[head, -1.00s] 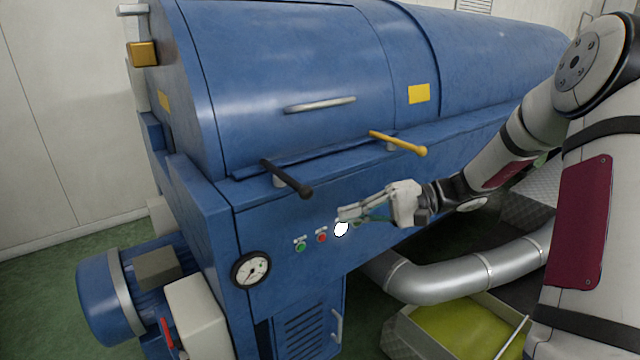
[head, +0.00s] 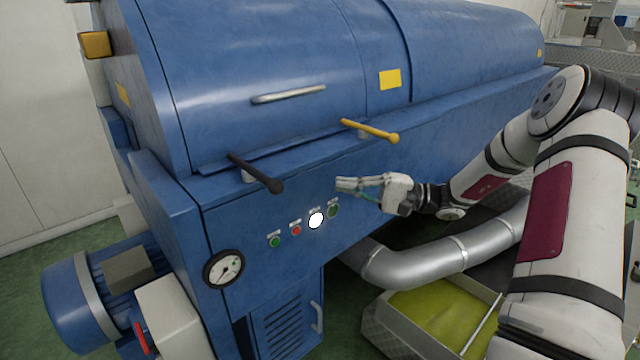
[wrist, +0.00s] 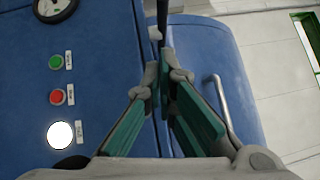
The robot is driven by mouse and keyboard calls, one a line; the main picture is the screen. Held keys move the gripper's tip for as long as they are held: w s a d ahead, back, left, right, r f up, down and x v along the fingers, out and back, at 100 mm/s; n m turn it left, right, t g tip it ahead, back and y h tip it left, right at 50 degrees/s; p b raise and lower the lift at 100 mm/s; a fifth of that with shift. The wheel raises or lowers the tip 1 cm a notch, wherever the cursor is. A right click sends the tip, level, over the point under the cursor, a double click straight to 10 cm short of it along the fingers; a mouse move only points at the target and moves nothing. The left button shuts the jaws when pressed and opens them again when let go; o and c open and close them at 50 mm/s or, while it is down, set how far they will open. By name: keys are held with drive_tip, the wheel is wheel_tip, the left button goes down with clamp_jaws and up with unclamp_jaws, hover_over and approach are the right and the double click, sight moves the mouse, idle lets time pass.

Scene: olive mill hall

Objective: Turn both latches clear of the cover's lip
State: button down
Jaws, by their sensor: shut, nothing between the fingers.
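The blue cover (head: 235,60) is down, with its lip (head: 300,145) along the lower front edge. A black latch (head: 258,175) sits at the left, its inner end over the lip and its knob pointing out to the lower right. A yellow latch (head: 370,131) farther right also has its inner end at the lip and its knob outward. My gripper (head: 340,185) is shut and empty in front of the machine, below the yellow latch and apart from both. In the wrist view, the black latch (wrist: 162,14) shows beyond my fingertips (wrist: 163,78); the yellow latch is not visible there.
Green and red buttons and a lit white lamp (head: 316,220) are on the front panel below the latches. A silver pipe (head: 440,260) and a green-bottomed tray (head: 440,320) lie below my arm. The cover has a handle (head: 289,94).

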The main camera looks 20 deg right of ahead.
drive_tip(key=w+a+r+p, duration=0.2)
drive_tip(key=w+a, duration=0.1)
drive_tip(key=a, duration=0.9)
drive_tip(key=shift+s+p, duration=0.15)
drive_tip(key=shift+p, duration=0.15)
